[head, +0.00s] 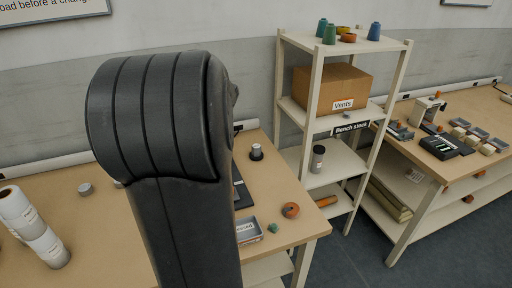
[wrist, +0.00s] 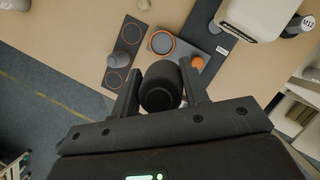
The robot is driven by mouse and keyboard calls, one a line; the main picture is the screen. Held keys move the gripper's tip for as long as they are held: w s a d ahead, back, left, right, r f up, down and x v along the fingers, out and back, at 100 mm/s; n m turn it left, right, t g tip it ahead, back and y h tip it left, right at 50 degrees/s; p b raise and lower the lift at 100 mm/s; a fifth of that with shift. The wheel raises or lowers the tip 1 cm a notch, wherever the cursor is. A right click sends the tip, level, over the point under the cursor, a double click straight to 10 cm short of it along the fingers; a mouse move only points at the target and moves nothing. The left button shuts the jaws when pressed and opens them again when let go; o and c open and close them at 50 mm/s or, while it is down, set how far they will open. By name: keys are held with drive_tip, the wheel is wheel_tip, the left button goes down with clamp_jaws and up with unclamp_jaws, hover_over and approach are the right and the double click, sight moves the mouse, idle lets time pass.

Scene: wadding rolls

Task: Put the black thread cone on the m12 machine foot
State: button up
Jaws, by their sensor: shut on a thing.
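My gripper (wrist: 160,85) is shut on the black thread cone (wrist: 160,82) in the wrist view. The cone shows its dark round end between the two fingers, above the table. A thing with an M12 label (wrist: 307,22) stands at the upper right edge of the wrist view, apart from the cone and partly cut off; it looks like the m12 machine foot. In the head view a grey piece with a black base (head: 256,152) stands on the table right of my arm; I cannot tell if it is the same foot. My arm hides my gripper and the cone there.
Dark pads with orange rings (wrist: 115,77) lie below the cone; a grey cone (wrist: 130,36) stands on one. A white machine (wrist: 258,14) is between the held cone and the M12 label. White rolls (head: 33,228) stand at left; a shelf rack (head: 312,75) is at right.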

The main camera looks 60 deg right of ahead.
drive_tip(key=s+d+m+h, duration=0.1)
drive_tip(key=s+d+m, duration=0.25)
drive_tip(key=d, duration=0.75)
drive_tip(key=s+d+m+g+h, duration=0.15)
drive_tip(key=s+d, duration=0.35)
drive_tip(key=d, duration=0.6)
drive_tip(key=s+d+m, duration=0.3)
drive_tip(key=s+d, duration=0.1)
drive_tip(key=d, duration=0.7)
hover_over(256, 145)
drive_tip(key=f, duration=1.2)
drive_tip(key=shift+s+f, duration=0.15)
drive_tip(key=shift+s, duration=0.05)
drive_tip(key=shift+w+f, duration=0.25)
drive_tip(key=shift+f, duration=1.9)
drive_tip(key=shift+f, duration=0.1)
drive_tip(key=o, duration=1)
